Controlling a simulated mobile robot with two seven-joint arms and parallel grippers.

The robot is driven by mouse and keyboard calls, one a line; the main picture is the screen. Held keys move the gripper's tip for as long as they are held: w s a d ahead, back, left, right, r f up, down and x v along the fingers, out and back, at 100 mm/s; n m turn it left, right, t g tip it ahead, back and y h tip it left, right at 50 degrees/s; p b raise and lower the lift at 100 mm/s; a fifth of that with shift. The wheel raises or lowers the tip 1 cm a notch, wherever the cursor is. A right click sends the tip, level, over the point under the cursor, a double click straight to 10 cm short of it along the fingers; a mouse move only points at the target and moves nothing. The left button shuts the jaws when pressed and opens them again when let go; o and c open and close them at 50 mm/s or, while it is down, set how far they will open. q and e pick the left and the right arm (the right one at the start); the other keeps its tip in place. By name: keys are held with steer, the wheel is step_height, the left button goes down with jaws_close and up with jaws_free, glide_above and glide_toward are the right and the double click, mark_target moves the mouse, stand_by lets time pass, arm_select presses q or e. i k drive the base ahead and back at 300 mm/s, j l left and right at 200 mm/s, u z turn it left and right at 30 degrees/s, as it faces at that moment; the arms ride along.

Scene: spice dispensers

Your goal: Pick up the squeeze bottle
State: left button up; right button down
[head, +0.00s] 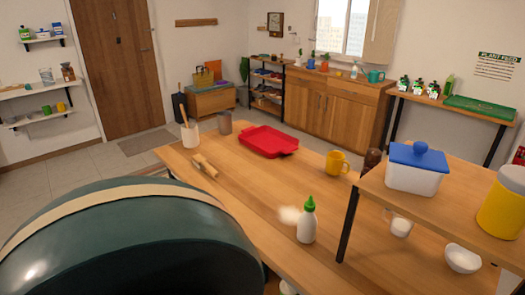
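The squeeze bottle (307,226) is white with a green pointed cap. It stands upright on the wooden table (240,180), toward its near side and left of the raised shelf's dark leg. Neither my left nor my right gripper shows in the head view, so I cannot see where they are relative to the bottle.
A pale blurry patch (289,214) is beside the bottle. The raised shelf (452,208) carries a blue-lidded container (414,177) and a yellow canister (503,205). A yellow mug (337,162) and red tray (266,142) stand behind. A large dark curved shape blocks the lower left.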

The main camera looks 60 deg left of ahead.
mark_target(307, 223)
steer(key=u, duration=1.55)
steer(key=i+j, duration=0.1)
steer(key=j, duration=0.25)
steer(key=i+j, duration=0.1)
steer(key=j, duration=0.3)
steer(key=i+j+z, duration=0.1)
steer(key=j, duration=0.25)
